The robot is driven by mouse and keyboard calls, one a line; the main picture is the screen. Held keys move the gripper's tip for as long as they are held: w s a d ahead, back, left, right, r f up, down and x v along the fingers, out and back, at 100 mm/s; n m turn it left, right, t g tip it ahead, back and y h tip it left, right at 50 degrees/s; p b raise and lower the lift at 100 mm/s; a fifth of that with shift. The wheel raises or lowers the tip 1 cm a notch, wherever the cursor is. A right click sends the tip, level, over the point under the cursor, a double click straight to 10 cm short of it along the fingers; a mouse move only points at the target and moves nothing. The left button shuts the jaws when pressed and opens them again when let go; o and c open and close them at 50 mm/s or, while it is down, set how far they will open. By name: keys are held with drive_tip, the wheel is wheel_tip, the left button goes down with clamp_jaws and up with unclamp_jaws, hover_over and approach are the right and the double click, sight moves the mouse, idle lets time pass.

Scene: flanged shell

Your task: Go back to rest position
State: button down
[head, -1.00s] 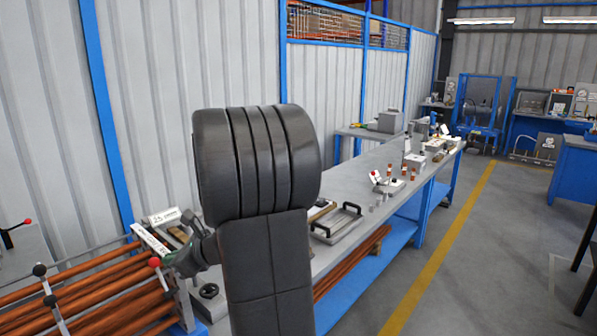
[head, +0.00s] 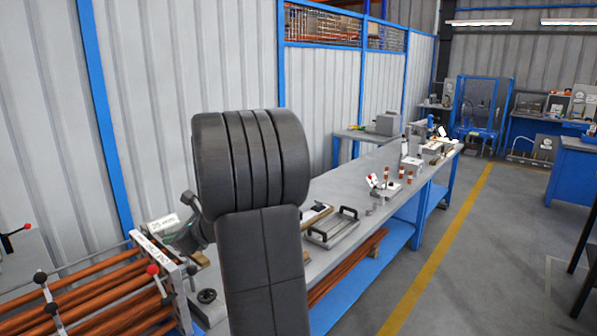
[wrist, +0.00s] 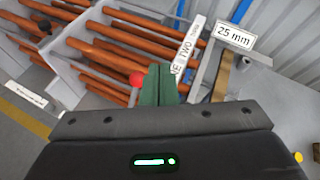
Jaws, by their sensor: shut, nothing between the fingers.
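My gripper (wrist: 158,84) shows in the wrist view with its two green fingers together and nothing between them. It hangs above a rack of copper-coloured pipes (wrist: 125,50). A red knob (wrist: 136,79) appears just left of the fingertips. In the head view my dark arm fills the middle and hides most of the gripper. Only a grey part of my wrist shows left of the arm, over the near end of the workbench (head: 345,190).
The pipe rack (head: 95,290) with red and black knobbed levers is at lower left. A tray with black handles (head: 330,228) and several small parts lie on the bench. A corrugated wall (head: 165,100) stands behind.

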wheel_tip(320, 180, up, 6)
drive_tip(key=w+d, duration=0.2)
drive_tip(key=s+a+f+b, duration=0.1)
drive_tip(key=s+a+f, duration=0.1)
drive_tip(key=f, duration=0.4)
drive_tip(key=s+a+f+b, duration=0.1)
drive_tip(key=s+a+f, duration=0.1)
drive_tip(key=f, duration=0.3)
drive_tip(key=s+d+f+b, duration=0.4)
drive_tip(key=s+d+b, duration=0.1)
drive_tip(key=s+d, duration=0.15)
drive_tip(key=d+f+v, duration=0.1)
drive_tip(key=f+v, duration=0.1)
drive_tip(key=v, duration=1)
drive_tip(key=shift+w+d+r+b, duration=0.15)
drive_tip(key=shift+w+d+b, duration=0.15)
drive_tip(key=shift+d, duration=0.15)
drive_tip(key=shift+s, duration=0.1)
